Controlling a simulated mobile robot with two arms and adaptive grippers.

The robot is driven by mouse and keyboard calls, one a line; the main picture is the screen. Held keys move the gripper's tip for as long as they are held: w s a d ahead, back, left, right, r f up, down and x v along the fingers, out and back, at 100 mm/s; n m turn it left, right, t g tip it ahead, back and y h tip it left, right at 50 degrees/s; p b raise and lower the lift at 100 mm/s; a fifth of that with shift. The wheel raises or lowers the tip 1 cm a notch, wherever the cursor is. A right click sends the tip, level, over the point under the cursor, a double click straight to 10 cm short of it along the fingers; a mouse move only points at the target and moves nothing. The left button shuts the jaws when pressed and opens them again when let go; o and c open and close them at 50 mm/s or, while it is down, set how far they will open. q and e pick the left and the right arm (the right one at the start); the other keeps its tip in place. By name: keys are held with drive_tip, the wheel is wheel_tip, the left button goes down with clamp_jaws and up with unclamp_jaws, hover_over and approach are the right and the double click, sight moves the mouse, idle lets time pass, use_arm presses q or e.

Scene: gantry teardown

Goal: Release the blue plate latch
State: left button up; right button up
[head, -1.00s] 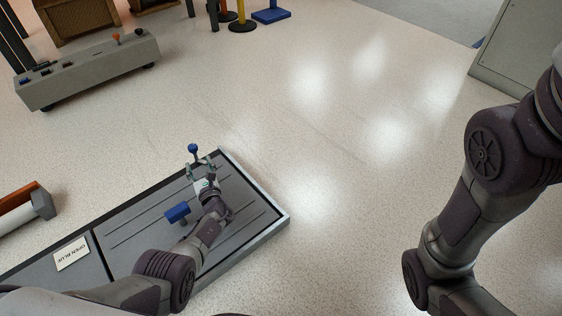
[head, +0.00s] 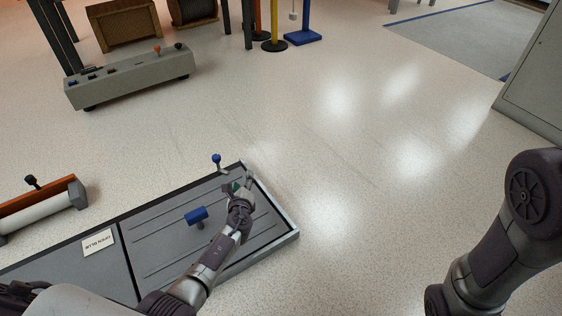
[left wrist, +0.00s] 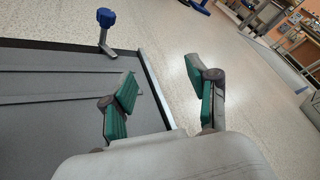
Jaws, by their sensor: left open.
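A blue-knobbed lever (head: 217,160) stands at the far edge of the grey plate (head: 165,245), on a short metal stem. In the left wrist view the same lever (left wrist: 105,19) is at the upper left, outside the fingers. A blue T-shaped handle (head: 197,215) stands near the middle of the plate. My left gripper (head: 238,185) is open and empty, over the plate's far right part, right of both blue parts and apart from them. Its green-padded fingers (left wrist: 160,85) are spread in the left wrist view, with floor beyond. My right arm is at the right; its gripper is out of view.
A small sign (head: 99,242) lies on the plate's left part. An orange-and-white roller unit (head: 42,207) is at the left. A grey control box (head: 130,77) with levers stands farther back. A grey cabinet (head: 533,85) is at the right. The floor between is clear.

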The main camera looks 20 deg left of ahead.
use_arm(q)
drive_tip(key=s+d+r+n+t+h+p, duration=0.2)
drive_tip(key=d+r+h, duration=0.6)
drive_tip(key=d+r, duration=0.6)
drive_tip(key=shift+s+r+n+p, duration=0.25)
drive_tip(key=shift+s+n+p, duration=0.4)
drive_tip(key=shift+p, duration=0.45)
drive_tip(key=shift+w, duration=0.1)
